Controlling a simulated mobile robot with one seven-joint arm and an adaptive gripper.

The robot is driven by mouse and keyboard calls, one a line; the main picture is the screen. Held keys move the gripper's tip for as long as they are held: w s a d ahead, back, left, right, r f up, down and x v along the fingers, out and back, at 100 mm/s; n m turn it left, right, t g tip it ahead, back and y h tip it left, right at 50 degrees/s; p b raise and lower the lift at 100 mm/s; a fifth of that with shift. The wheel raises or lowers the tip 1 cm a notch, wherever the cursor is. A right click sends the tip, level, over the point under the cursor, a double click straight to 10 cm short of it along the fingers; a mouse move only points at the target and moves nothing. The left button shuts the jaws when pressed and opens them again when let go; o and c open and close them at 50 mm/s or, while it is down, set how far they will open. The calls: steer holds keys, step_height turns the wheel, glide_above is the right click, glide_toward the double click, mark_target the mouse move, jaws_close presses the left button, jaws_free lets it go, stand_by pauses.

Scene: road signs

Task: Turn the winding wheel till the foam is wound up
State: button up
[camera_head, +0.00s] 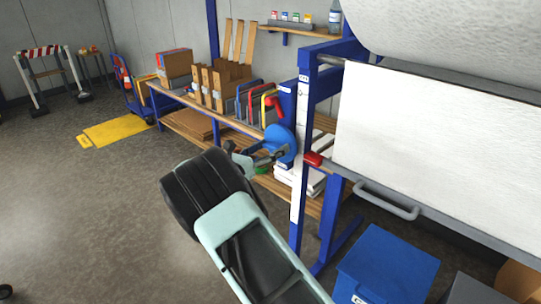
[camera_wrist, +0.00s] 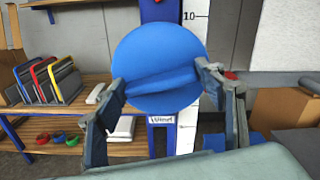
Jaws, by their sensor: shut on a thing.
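The winding wheel (camera_head: 281,144) is a blue disc on the side of the blue frame. In the wrist view, the wheel (camera_wrist: 160,42) faces me, with a raised grip bar across it, its right end a little higher. My gripper (camera_head: 262,156) is at the wheel; in the wrist view its fingers (camera_wrist: 163,84) sit at the two ends of the bar, shut on it. The white foam (camera_head: 430,140) hangs as a wide sheet below the big roll (camera_head: 455,25).
A blue frame post (camera_head: 301,150) with a white scale stands right beside the wheel. A red-ended grey bar (camera_head: 313,159) and a blue bin (camera_head: 387,265) are to the right. A wooden bench (camera_head: 190,107) with boxes and coloured racks stands behind. Open floor lies left.

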steer(key=m+b, duration=0.5)
steer(key=shift+f+m+b, duration=0.25)
steer(key=shift+m+b, duration=0.05)
steer(key=shift+b, duration=0.05)
steer(key=m+b, duration=0.6)
steer(key=b, duration=0.2)
steer(key=m+b, duration=0.7)
steer(key=b, duration=0.2)
steer(key=shift+s+d+m, duration=0.15)
steer(key=shift+d+m, duration=0.05)
steer(key=shift+m, duration=0.1)
steer(key=shift+r, duration=0.1)
steer(key=o, duration=1.2)
steer(key=shift+c, duration=0.2)
steer(key=v, duration=1.2)
